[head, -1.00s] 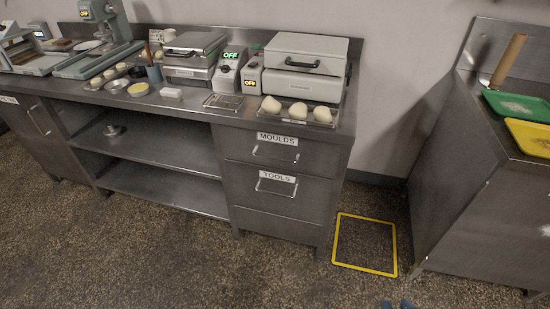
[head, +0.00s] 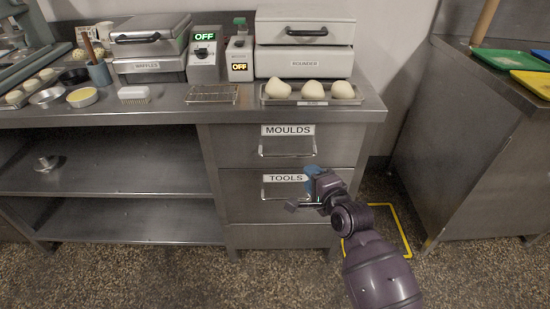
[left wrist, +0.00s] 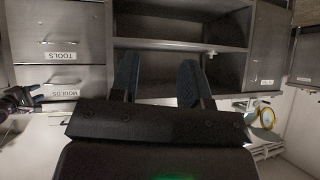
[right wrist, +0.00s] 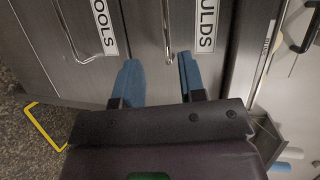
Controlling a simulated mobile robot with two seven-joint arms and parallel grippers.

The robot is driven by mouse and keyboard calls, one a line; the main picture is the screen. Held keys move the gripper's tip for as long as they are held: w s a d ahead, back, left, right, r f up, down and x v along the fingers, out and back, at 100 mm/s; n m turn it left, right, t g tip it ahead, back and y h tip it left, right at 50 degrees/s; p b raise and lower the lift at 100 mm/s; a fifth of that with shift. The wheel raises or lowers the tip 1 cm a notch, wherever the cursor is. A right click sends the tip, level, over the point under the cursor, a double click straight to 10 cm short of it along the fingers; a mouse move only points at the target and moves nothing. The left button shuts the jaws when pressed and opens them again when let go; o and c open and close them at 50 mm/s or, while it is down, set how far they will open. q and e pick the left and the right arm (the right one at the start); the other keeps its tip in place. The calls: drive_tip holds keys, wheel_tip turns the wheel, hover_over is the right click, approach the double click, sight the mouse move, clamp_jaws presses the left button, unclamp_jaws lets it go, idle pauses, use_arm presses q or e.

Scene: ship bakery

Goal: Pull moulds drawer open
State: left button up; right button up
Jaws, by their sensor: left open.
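The moulds drawer (head: 235,145) is the top drawer of the steel counter and looks closed. Its bar handle (head: 288,154) hangs below the MOULDS label. My right gripper (head: 302,189) is in front of the tools drawer in the head view, lower than the moulds handle. In the right wrist view its blue fingers (right wrist: 157,72) are apart and empty, and the moulds handle (right wrist: 166,25) shows ahead between them. My left gripper (left wrist: 158,80) is open and empty, facing the open shelves. The moulds drawer (left wrist: 35,88) shows upside down at the left there.
The tools drawer (head: 235,190) with its own handle (head: 287,197) is directly below. A tray of dough balls (head: 312,101) and a wire rack (head: 211,95) are on the counter above. A yellow floor frame (head: 405,230) lies to the right. The floor before the drawers is clear.

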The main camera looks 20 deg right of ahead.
sight(289, 156)
drive_tip(key=shift+m, duration=0.4)
drive_tip(key=b+x, duration=0.1)
drive_tip(key=x, duration=0.3)
drive_tip(key=b+x, duration=0.1)
drive_tip(key=x, duration=0.2)
drive_tip(key=b+x, duration=0.1)
drive_tip(key=x, duration=0.3)
drive_tip(key=shift+w+a+r, duration=0.3)
drive_tip(key=shift+w, duration=0.05)
use_arm(q)
drive_tip(key=shift+w+d+f+m, duration=0.2)
drive_tip(key=shift+w+f+m, duration=0.05)
drive_tip(key=shift+w+m, duration=0.3)
use_arm(e)
drive_tip(key=shift+w+r, duration=0.1)
drive_tip(key=shift+w, duration=0.1)
use_arm(q)
drive_tip(key=shift+w, duration=0.1)
use_arm(e)
drive_tip(key=shift+c, duration=0.4)
use_arm(q)
drive_tip(key=shift+f, duration=0.1)
use_arm(e)
clamp_jaws()
